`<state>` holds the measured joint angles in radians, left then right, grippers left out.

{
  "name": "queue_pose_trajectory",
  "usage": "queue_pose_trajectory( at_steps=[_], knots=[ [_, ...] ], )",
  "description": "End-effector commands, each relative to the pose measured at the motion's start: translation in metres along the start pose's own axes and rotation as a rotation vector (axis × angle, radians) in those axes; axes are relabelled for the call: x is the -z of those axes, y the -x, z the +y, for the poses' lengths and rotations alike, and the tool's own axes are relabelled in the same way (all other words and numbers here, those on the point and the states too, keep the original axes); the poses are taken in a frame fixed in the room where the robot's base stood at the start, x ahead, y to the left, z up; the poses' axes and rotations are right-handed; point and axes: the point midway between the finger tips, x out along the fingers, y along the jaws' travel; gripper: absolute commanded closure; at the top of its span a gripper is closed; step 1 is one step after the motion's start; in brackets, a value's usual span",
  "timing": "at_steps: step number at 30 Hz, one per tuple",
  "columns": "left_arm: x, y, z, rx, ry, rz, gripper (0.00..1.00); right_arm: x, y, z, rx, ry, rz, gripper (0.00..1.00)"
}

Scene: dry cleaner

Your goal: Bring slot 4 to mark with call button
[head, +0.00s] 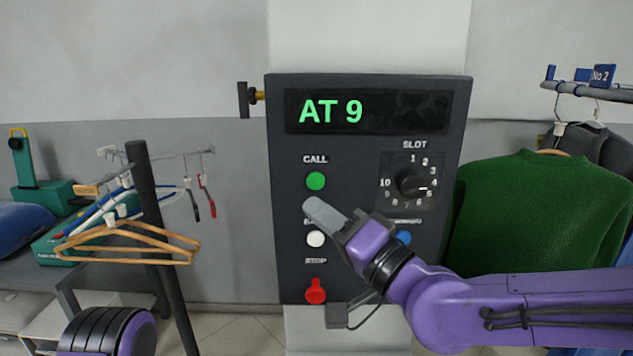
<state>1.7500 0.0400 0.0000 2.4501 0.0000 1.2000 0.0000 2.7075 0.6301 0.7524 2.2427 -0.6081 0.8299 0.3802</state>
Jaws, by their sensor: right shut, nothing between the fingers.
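A dark control panel (375,140) faces me. Its display (367,111) reads "AT 9" in green. The green call button (316,181) is at the upper left of the panel, under the word CALL. The slot dial (411,184) has numbers 1 to 10; its white mark points to the right, near 4 and 5, and I cannot tell exactly which. My right gripper (318,209) is shut and empty, its tips just below the green button, with no clear contact. My left gripper is out of view.
A white button (315,239), a blue button (404,237) and a red stop button (316,291) are on the panel; my right gripper and arm partly hide labels. Wooden hangers (128,243) hang at left. A green sweater (545,212) hangs at right, below a "No 2" tag (602,76).

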Motion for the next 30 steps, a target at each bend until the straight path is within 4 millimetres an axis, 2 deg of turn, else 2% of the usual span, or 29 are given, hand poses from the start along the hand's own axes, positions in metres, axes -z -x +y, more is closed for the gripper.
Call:
queue_pose_trajectory(
  at_steps=[6,13,30],
  knots=[
    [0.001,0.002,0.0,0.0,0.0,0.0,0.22,0.017,-0.023,0.017,-0.002,0.0,0.001,1.0],
    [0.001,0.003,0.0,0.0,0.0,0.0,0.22,0.029,-0.042,0.03,-0.001,0.0,-0.001,1.0],
    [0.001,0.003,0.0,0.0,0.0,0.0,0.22,0.033,-0.046,0.034,-0.001,0.0,-0.001,1.0]
  ],
)
